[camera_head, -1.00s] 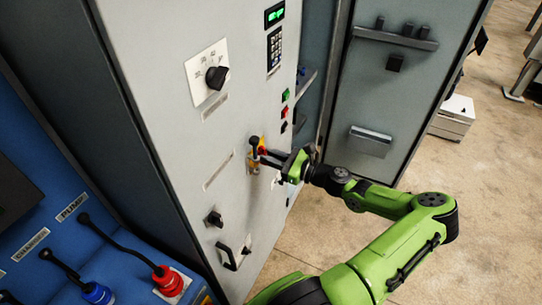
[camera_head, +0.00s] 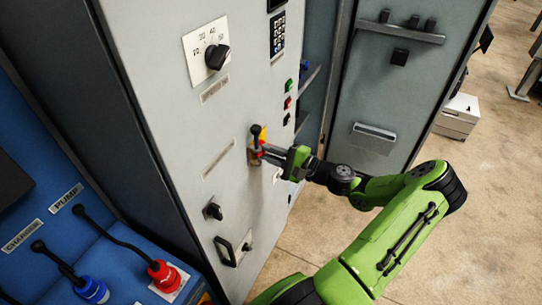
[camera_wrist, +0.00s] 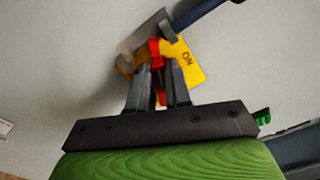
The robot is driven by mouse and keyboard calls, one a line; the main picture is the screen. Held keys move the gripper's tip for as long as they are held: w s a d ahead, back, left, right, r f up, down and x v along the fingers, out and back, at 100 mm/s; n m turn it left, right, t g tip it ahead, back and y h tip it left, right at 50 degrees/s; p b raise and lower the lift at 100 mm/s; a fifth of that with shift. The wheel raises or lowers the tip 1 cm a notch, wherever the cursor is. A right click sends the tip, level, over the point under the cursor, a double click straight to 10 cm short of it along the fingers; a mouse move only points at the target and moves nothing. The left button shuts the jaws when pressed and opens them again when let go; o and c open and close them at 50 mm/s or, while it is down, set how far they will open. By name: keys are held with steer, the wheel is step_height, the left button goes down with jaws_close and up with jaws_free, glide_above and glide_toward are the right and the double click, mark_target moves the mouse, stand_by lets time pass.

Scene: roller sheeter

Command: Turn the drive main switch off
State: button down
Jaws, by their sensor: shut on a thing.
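The drive main switch is a red handle (camera_wrist: 156,68) on a yellow plate (camera_wrist: 186,62) marked ON, on the grey cabinet front (camera_head: 165,110). In the head view the yellow plate (camera_head: 262,133) shows just above my gripper (camera_head: 262,153). In the wrist view my gripper (camera_wrist: 158,80) is shut on the red handle, with one finger on each side. A dark lever or padlock-like part with a metal piece (camera_wrist: 146,36) lies over the plate's upper left. The fingers hide part of the plate and the handle's lower end.
A large black rotary knob (camera_head: 216,56) sits above on the same panel. A small black knob (camera_head: 213,211) and a door handle (camera_head: 226,250) are below. Green and red buttons (camera_head: 288,94) are to the upper right. An open cabinet door (camera_head: 385,95) stands behind my arm.

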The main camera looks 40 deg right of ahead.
steer(key=n+b, duration=0.1)
steer(key=n, duration=0.1)
steer(key=f+n+b, duration=0.1)
steer(key=n+b, duration=0.1)
steer(key=n, duration=0.1)
steer(key=shift+a, duration=0.15)
steer(key=shift+b, duration=0.35)
steer(key=c, duration=1.1)
jaws_free()
steer(key=shift+o, duration=0.2)
steer(key=v, duration=1.5)
steer(key=shift+s, duration=0.4)
